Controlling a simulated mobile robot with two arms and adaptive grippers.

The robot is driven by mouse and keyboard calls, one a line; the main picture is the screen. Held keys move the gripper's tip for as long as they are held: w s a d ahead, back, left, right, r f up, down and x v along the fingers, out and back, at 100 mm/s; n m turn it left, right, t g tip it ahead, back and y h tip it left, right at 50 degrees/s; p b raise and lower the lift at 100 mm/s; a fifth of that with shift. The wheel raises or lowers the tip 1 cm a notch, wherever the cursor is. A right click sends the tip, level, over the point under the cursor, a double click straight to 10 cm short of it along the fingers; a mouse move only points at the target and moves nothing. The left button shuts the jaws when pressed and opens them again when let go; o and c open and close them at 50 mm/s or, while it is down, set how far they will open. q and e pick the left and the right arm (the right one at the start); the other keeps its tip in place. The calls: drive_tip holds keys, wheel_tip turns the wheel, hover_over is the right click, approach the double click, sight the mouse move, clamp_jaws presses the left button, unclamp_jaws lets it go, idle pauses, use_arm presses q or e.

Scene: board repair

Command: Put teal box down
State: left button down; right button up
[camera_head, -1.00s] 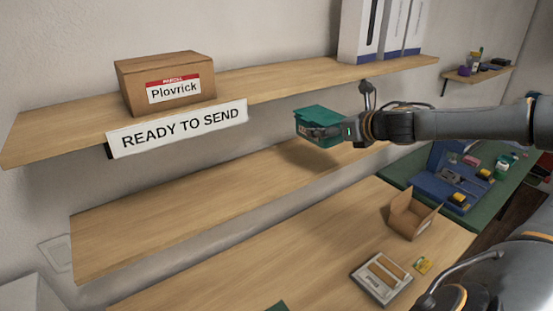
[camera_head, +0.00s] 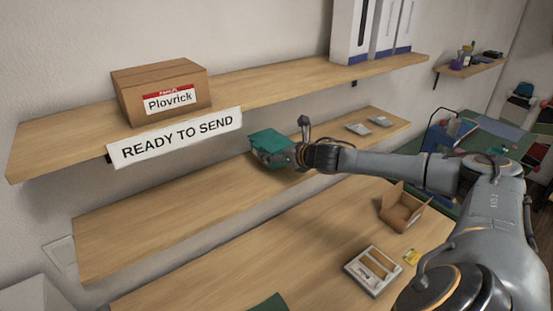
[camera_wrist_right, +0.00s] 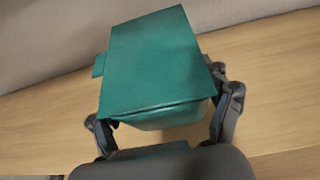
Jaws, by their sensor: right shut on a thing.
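The teal box (camera_head: 268,143) is at the middle shelf (camera_head: 150,215), below the upper shelf's edge. My right gripper (camera_head: 288,157) is shut on it, coming from the right. In the right wrist view the teal box (camera_wrist_right: 155,65) has its lid toward the camera, with one finger of the right gripper (camera_wrist_right: 165,122) on each side of it. Wood shows behind and around the box there. I cannot tell whether its underside touches the shelf. My left gripper is not in view.
The upper shelf (camera_head: 60,138) holds a cardboard box (camera_head: 160,90) and white boxes (camera_head: 375,28); a READY TO SEND sign (camera_head: 176,136) hangs on its front. Two small flat items (camera_head: 369,125) lie at the middle shelf's right. An open carton (camera_head: 402,206) stands below. The middle shelf's left is clear.

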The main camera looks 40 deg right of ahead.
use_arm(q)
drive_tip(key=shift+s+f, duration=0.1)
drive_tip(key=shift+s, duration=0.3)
use_arm(e)
drive_tip(key=shift+d+f, duration=0.1)
drive_tip(key=shift+f, duration=1.25)
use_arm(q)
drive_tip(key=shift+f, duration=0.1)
use_arm(e)
drive_tip(key=shift+f, duration=0.1)
drive_tip(key=o, duration=1.6)
drive_tip(key=shift+s, duration=0.1)
drive_tip(key=shift+o, duration=0.2)
drive_tip(key=shift+s, duration=0.1)
